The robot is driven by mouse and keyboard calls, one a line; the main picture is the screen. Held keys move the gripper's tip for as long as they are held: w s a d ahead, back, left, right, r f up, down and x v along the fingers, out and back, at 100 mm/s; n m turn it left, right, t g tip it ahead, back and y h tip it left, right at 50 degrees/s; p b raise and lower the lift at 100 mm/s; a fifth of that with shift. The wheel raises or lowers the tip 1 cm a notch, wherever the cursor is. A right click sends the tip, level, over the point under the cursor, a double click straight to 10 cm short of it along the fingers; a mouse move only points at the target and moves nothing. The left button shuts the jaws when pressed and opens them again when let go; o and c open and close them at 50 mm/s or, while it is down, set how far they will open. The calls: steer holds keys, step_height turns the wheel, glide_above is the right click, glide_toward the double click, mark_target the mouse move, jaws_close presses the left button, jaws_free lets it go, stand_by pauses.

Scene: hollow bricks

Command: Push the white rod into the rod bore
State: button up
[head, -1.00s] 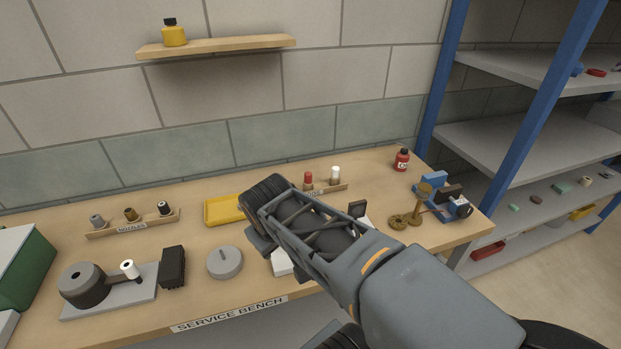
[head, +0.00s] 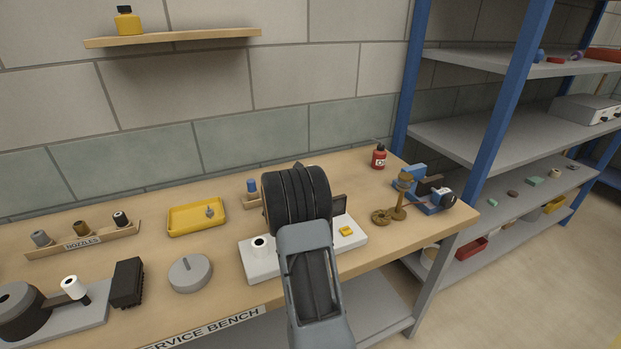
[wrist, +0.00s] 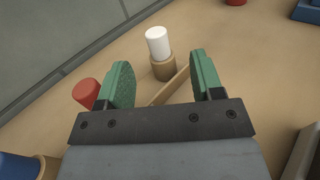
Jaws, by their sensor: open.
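The white rod (wrist: 157,40) stands upright in a tan holder (wrist: 163,70) in the wrist view, just beyond and between my fingertips. My gripper (wrist: 160,62) is open, with green-padded fingers apart and nothing between them. A red rod (wrist: 86,92) is outside the left finger, and a blue rod (wrist: 18,166) is at the lower left. In the head view my arm's dark wrist (head: 297,198) hides the white and red rods and the fingers; the blue rod (head: 251,186) shows beside it. I cannot tell for certain which opening is the rod bore.
A white block (head: 262,268) with a holed white collar (head: 260,246) and a yellow button (head: 346,231) sits under my arm. A brass stand (head: 403,190) and red bottle (head: 379,157) are right.

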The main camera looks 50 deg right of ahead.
steer(key=shift+w+d+f, duration=0.2)
steer(key=shift+w+d, duration=0.05)
steer(key=shift+d, duration=0.2)
steer(key=shift+w+p+x, duration=0.15)
steer(key=shift+p+x, duration=0.3)
steer(key=shift+x, duration=1.25)
steer(key=shift+w+p+x, duration=0.1)
steer(key=shift+p+x, duration=0.3)
steer(key=shift+x, duration=1.25)
steer(key=shift+a, duration=0.1)
steer(key=shift+c, duration=0.2)
steer(key=c, duration=1)
steer(key=shift+o, duration=0.2)
steer(key=shift+r, duration=0.1)
